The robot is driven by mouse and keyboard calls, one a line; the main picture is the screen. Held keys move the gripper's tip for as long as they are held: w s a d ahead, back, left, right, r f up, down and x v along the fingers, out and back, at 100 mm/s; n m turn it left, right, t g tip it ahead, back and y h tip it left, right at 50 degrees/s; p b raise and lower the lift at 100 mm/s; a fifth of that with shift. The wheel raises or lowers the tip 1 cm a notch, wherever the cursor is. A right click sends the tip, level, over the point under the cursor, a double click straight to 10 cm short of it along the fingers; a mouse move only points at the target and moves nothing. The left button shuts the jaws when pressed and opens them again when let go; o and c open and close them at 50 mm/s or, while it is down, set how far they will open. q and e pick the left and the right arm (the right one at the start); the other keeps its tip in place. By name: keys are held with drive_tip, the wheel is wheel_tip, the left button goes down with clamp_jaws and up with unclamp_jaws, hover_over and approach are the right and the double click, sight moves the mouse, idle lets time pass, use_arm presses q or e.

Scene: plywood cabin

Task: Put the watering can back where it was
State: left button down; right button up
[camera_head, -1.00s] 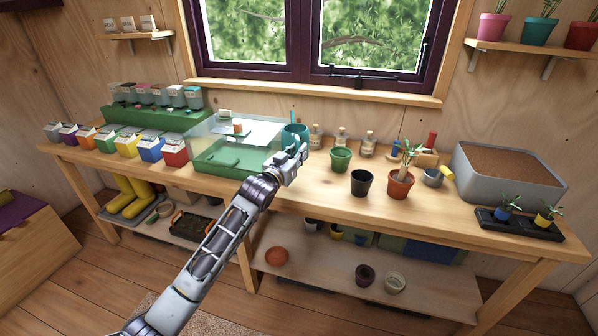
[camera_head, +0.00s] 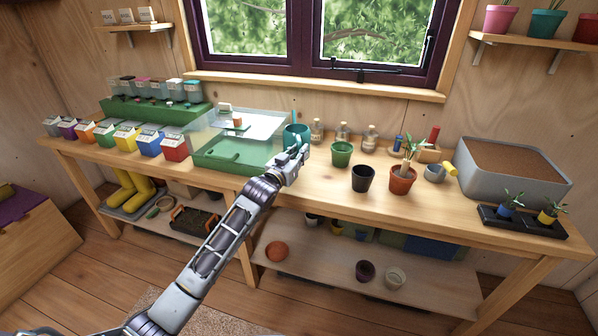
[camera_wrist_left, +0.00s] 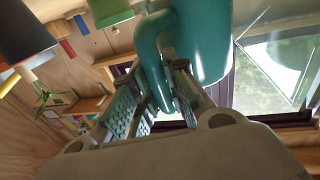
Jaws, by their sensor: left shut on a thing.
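The teal watering can (camera_head: 297,132) is at the back of the bench, just right of the clear-lidded green tray. My left gripper (camera_head: 297,158) is at its near side, and the arm hides its lower part. In the left wrist view, the can's body (camera_wrist_left: 205,40) fills the top middle. Its curved handle sits between the two fingers of my left gripper (camera_wrist_left: 165,100), which are shut on it. I cannot tell whether the can's base touches the bench. My right gripper is not in view.
A green pot (camera_head: 342,153) stands close to the can's right, with a black pot (camera_head: 363,178) and a potted plant (camera_head: 403,178) beyond. Small bottles (camera_head: 343,133) stand behind. The green tray (camera_head: 228,166) is close on the left. The bench front (camera_head: 325,192) is clear.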

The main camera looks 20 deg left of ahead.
use_arm(q)
drive_tip(key=shift+f, duration=0.7)
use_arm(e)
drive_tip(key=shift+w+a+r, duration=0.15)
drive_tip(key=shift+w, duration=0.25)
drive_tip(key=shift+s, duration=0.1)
use_arm(q)
drive_tip(key=shift+f, duration=0.65)
wheel_tip(320, 180, down, 3)
drive_tip(key=shift+r+b, duration=0.1)
drive_tip(key=shift+b, duration=0.3)
drive_tip(key=shift+f, duration=0.45)
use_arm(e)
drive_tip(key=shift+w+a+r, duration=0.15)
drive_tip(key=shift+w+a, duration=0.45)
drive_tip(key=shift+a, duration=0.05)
use_arm(q)
drive_tip(key=shift+f, duration=0.1)
